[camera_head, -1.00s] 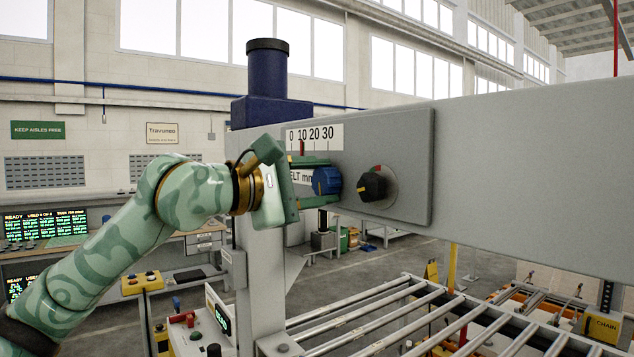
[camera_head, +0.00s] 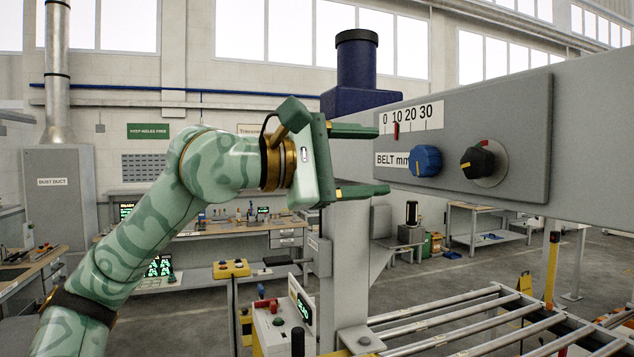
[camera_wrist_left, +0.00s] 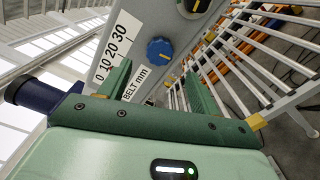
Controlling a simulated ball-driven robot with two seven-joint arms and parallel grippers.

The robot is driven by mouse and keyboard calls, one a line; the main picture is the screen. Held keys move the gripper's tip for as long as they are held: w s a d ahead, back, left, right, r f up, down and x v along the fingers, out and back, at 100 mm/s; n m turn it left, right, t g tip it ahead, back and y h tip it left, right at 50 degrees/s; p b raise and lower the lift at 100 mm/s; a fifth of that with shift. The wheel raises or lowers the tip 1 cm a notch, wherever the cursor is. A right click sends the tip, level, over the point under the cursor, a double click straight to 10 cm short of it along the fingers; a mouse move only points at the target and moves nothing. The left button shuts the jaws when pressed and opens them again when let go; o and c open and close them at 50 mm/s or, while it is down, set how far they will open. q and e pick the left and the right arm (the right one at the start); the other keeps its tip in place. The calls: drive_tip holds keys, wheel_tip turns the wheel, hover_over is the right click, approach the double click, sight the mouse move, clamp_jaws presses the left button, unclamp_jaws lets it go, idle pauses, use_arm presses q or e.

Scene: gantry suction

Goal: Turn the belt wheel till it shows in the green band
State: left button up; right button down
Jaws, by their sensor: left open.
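The blue belt wheel (camera_head: 427,161) sits on a grey panel, beside the "BELT mm" label. In the left wrist view the wheel (camera_wrist_left: 160,51) shows a small yellow mark. Above it is a white scale (camera_head: 425,117) numbered 0 to 30, with a red pointer (camera_head: 396,131) near 10. I cannot make out a green band. My left gripper (camera_head: 386,161) is open and empty, left of the wheel and apart from it. My right gripper is not in view.
A black knob (camera_head: 478,161) with a red mark is right of the wheel on the same panel (camera_head: 520,130). A grey post (camera_head: 350,250) stands below the gripper. A roller conveyor (camera_head: 470,325) runs low at the right. A blue motor housing (camera_head: 357,75) rises behind the beam.

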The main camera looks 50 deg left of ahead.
use_arm(q)
drive_tip(key=b+v, duration=0.3)
drive_tip(key=v, duration=0.5)
